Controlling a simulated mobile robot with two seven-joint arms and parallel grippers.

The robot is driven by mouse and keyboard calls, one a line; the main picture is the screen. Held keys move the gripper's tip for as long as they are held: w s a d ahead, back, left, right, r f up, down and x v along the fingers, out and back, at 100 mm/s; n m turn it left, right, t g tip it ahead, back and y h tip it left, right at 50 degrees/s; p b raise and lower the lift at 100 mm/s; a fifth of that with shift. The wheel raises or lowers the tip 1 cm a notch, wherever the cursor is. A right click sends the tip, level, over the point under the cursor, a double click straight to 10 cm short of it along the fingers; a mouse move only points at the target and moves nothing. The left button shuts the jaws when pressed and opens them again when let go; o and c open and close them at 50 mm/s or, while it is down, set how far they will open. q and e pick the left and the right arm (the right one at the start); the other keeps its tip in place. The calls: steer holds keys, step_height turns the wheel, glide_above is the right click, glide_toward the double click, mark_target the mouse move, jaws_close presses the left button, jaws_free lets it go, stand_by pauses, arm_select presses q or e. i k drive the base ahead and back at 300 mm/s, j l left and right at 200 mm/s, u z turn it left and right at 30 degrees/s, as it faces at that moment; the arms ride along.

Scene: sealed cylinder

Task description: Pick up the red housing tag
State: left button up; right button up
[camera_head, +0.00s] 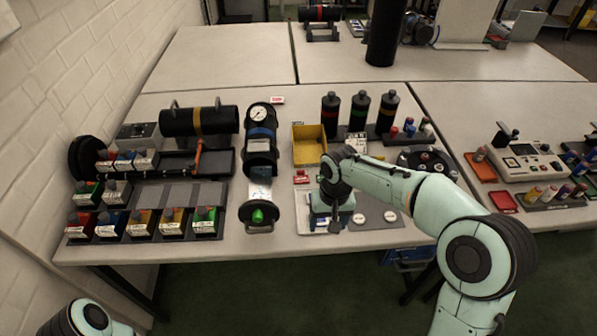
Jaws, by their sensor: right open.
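A small red tag-like piece (301,177) lies on the table just below the yellow bin, left of my right wrist. Another small red and white label (277,100) lies behind the black cylinder housing (260,135). I cannot tell by its print which one is the housing tag. My right gripper (334,228) points down, open, over the pale tray to the front right of the red piece. Its fingers are small and partly hidden by the wrist, and nothing can be made out between them. Only a link of my left arm shows at the bottom left; its gripper is out of view.
The yellow bin (308,153) stands behind the red piece. Three dark bottles (360,110) stand behind my right arm. A pale tray (380,222) with round white discs lies under it. Racks of coloured blocks (140,224) fill the left. The far tabletop is mostly clear.

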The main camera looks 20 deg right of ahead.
mark_target(301, 178)
steer(key=i, duration=0.85)
